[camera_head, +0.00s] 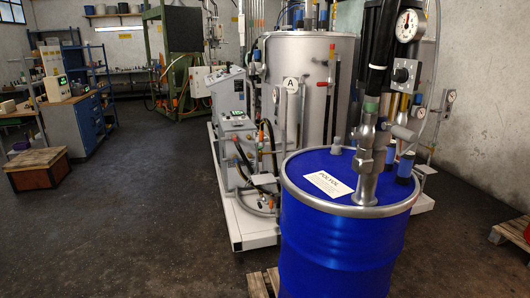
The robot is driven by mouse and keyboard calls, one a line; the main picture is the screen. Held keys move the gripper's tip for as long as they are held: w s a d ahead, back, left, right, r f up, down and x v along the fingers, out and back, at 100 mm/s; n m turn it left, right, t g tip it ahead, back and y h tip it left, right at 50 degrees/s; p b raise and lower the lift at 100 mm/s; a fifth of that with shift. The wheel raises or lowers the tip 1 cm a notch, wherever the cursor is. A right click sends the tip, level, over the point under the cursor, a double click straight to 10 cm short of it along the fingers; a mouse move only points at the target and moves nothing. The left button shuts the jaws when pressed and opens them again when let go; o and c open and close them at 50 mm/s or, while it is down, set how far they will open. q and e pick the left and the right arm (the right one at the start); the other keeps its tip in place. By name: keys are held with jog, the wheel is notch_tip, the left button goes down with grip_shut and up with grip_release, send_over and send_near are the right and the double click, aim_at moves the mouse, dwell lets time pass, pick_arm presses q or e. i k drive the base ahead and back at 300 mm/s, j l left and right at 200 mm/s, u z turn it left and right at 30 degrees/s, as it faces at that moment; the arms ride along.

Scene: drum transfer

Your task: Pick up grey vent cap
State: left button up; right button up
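A blue drum (340,235) with a grey metal rim stands in the right foreground, with a white label reading POLYOL on its lid. A small grey cap (337,146), which looks like the vent cap, sits upright on the far part of the lid, left of the metal pump tube (370,160). The pump tube stands upright in the lid, with a black hose rising from it. Neither of my grippers is in view.
A steel tank (305,80) marked A, with pipes and grey boxes, stands on a white skid (230,215) behind the drum. A pressure gauge (409,26) is at upper right. Wooden pallet boards (262,284) show beside the drum's base.

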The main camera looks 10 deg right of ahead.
aim_at(336, 147)
jog(key=i+j+z, duration=0.45)
jog(key=i+j, duration=0.8)
jog(key=i, duration=0.15)
